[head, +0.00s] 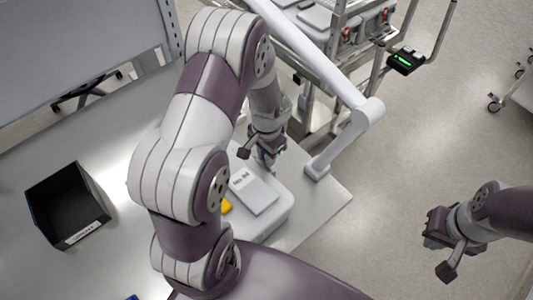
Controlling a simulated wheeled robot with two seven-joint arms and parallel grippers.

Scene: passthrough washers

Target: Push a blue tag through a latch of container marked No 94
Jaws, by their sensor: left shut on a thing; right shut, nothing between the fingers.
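The container marked No 94 (254,193) is a pale case with a grey lid label, on the table right of centre. My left arm covers its left part, and its latches cannot be made out. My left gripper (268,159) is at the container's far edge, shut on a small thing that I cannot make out. No blue tag shows clearly there. A small blue piece (132,297) is cut off at the bottom edge of the view. My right gripper (440,238) is shut and empty, off the table to the right, over the floor.
A black open bin (68,205) with a white label stands on the table (110,262) at left. A yellow piece (227,205) shows beside the container. A white jointed post (318,168) rises at the table's right corner. A metal cart (345,70) with grey cases stands behind.

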